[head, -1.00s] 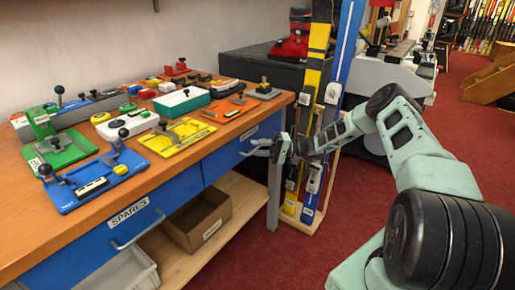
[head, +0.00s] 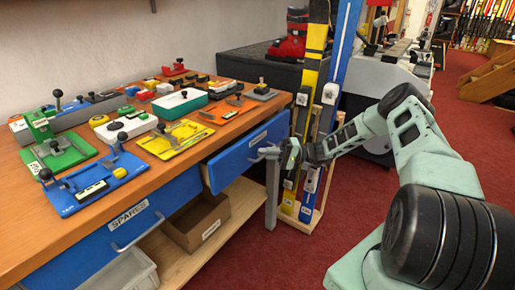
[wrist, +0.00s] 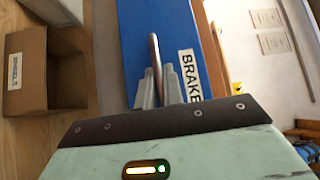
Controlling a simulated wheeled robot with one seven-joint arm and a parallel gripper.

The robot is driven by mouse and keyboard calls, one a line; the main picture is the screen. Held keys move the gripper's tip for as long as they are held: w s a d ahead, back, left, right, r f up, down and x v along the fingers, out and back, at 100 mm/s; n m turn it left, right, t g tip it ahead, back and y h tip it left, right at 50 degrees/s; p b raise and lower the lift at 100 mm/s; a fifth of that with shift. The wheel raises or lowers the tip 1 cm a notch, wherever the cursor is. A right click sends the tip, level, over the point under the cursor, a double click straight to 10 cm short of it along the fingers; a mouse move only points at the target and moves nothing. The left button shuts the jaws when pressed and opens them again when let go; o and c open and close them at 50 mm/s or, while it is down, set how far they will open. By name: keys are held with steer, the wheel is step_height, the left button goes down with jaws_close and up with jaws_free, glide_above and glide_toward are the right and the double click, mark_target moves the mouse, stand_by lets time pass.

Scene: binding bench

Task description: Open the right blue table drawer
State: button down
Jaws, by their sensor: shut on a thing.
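The right blue drawer (head: 238,158) is under the wooden tabletop and stands partly out from the table front. Its label, cut off in the wrist view, begins "BRAKE". My gripper (head: 268,152) is at the drawer's front, shut on its metal bar handle. In the wrist view the drawer front (wrist: 143,25) fills the upper middle, and the handle (wrist: 155,60) runs between the fingers of my gripper (wrist: 158,88). The inside of the drawer is mostly hidden.
The left blue drawer (head: 115,225), labelled SPARES, is closed. A cardboard box (head: 195,222) sits on the lower shelf. Skis (head: 335,100) stand in a wooden rack just behind my gripper. Jigs crowd the tabletop (head: 135,195). Red carpet (head: 275,255) in front is clear.

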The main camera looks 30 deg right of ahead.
steer(key=s+d+p, duration=0.1)
steer(key=s+d, duration=0.4)
steer(key=s, duration=0.8)
steer(key=s+d+p, duration=0.2)
steer(key=s+d, duration=0.2)
steer(key=s, duration=0.9)
steer(key=shift+s+d+p, duration=0.25)
steer(key=shift+d+p, duration=0.05)
steer(key=shift+d, duration=0.05)
steer(key=c, duration=1.5)
jaws_free()
steer(key=shift+c, duration=0.2)
steer(key=b+v, duration=0.3)
steer(key=v, duration=1.4)
steer(key=shift+d, duration=0.2)
steer(key=shift+s, duration=0.1)
